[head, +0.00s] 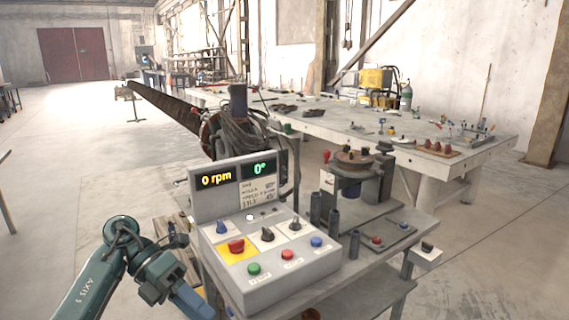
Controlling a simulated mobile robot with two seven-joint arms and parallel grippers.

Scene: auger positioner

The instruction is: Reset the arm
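My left arm rises from the bottom left corner and bends beside the control box. Its dark end (168,252) is just left of the box, and its finger opening cannot be made out. My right arm and gripper are not in view. The control box (309,270) has a display (236,177) reading 0 rpm and 0°. It carries a red button on a yellow plate (236,246), a blue knob (221,227), black knobs (267,235), and green (254,269), red (287,255) and blue (316,242) buttons. A long brown auger (165,105) extends behind it.
The control box stands on a grey cart (412,222) with a clamp-like fixture (353,160) and dark cylinders (333,222). A large worktable (345,124) with tools stands behind. The concrete floor (60,170) at the left is mostly clear.

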